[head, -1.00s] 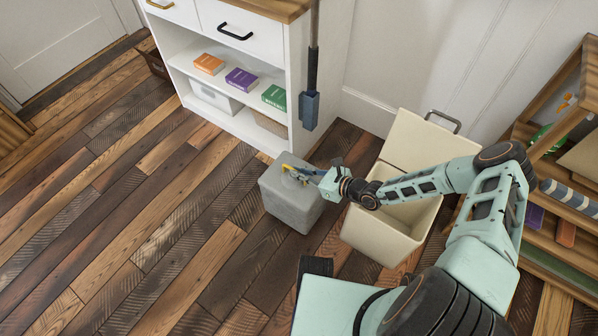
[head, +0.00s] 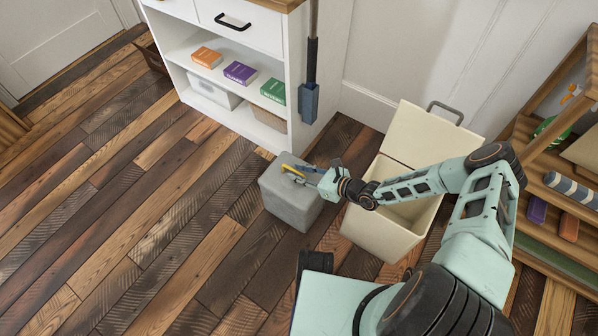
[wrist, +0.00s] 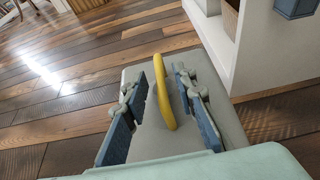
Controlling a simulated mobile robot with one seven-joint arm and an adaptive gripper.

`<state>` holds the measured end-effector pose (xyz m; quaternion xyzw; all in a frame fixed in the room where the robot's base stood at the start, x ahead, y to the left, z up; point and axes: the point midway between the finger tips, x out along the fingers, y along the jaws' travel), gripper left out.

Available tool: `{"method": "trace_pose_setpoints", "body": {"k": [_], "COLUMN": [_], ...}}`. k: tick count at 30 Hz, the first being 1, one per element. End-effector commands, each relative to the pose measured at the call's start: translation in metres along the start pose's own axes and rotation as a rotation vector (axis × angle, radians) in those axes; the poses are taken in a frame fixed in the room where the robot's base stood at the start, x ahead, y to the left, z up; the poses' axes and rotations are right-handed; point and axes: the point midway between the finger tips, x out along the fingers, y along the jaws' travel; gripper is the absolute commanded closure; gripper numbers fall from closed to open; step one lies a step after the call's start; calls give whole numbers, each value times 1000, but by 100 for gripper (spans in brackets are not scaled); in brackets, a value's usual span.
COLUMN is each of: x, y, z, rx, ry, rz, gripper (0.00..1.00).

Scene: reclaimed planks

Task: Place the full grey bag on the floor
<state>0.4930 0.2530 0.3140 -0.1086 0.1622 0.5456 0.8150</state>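The full grey bag (head: 289,203) is a boxy grey block with a yellow handle (head: 291,170) on top. It appears to stand upright on the plank floor, left of the cream bin; its underside is hidden. My gripper (head: 296,173) is at the top of the bag, reaching in from the right. In the wrist view the gripper (wrist: 169,68) has its two blue-padded fingers apart, one on each side of the yellow handle (wrist: 162,92). A gap shows between the handle and the right pad. The grey bag top (wrist: 160,142) lies below the fingers.
The cream bin (head: 372,232) with its lid raised stands right of the bag, under my arm. A white cabinet (head: 296,90) with boxes on its shelf is behind. A wooden shelf (head: 548,188) is at the right. Floor (head: 130,225) to the left is clear.

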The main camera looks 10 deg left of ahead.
Motion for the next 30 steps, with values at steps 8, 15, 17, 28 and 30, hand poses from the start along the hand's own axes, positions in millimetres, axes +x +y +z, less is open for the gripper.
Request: {"method": "trace_pose_setpoints", "body": {"k": [8,15,17,28,30], "x": [-1,-38,-52,-114,-118], "y": [0,-2,-2,0,0], "z": [3,6,5,3,3], "rx": [0,0,1,1,1], "ry": [0,1,2,0,0], "rz": [0,-3,-3,-1,-1], "gripper": [75,75,75,75,75]}}
